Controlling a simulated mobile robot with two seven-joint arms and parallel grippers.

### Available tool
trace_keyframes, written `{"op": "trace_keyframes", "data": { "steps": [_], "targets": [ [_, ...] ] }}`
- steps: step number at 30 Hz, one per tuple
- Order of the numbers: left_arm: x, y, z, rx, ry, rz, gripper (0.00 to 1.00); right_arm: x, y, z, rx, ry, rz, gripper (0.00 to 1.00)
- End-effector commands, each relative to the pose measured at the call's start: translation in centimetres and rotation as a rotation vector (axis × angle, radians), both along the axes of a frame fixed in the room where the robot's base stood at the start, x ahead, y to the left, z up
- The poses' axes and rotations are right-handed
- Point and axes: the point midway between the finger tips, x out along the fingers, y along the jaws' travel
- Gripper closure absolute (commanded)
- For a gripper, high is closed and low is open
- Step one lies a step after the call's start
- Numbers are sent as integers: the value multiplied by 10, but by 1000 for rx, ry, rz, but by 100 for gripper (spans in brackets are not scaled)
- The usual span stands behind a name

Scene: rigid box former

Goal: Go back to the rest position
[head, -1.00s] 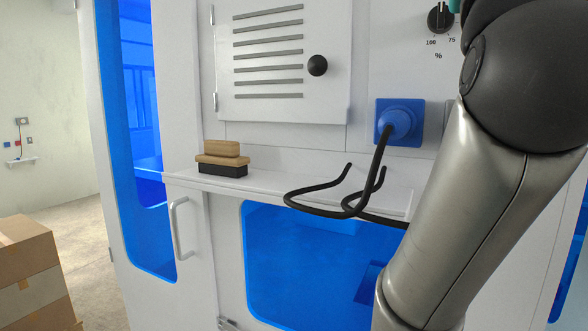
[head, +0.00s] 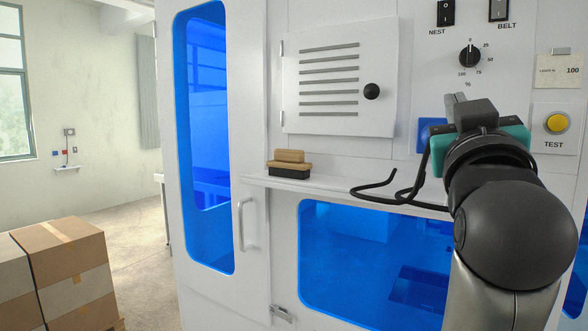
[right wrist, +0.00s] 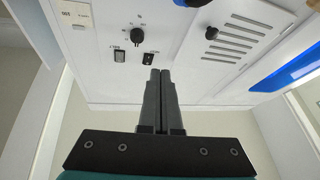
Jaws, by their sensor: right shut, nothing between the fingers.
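My right gripper (head: 457,99) is in front of the white machine's panel in the head view, its arm coming up from the lower right. In the right wrist view its two fingers (right wrist: 160,73) are together with nothing between them. It covers most of the blue socket (head: 424,132) and part of the black cable (head: 385,192). My left gripper is not in view.
The white machine panel carries a dial (head: 470,56), switches (head: 446,12) and a yellow TEST button (head: 557,123). A brush (head: 289,163) sits on the narrow shelf (head: 330,190). Stacked cartons (head: 68,270) stand at left. Open floor lies between cartons and machine.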

Motion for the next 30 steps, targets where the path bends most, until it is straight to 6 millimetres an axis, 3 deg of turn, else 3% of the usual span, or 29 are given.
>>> {"op": "trace_keyframes", "data": {
  "steps": [1, 6, 10, 14, 20, 24, 30],
  "targets": [
    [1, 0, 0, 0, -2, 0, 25, 12, 1, -31, 4, 75, 15, 100],
    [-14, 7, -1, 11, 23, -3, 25, 34, 7, -133, 31, 319, 72, 100],
    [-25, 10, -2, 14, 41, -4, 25, 34, 11, -213, 57, 507, 110, 100],
    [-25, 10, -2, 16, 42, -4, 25, 20, 16, -291, 88, 697, 145, 100],
    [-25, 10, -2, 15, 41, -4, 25, -28, 24, -404, 144, 992, 191, 100],
    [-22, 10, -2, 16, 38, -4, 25, -79, 29, -472, 189, 1199, 217, 100],
    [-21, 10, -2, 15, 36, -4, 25, -154, 36, -537, 248, 1443, 240, 100]
  ]
}}
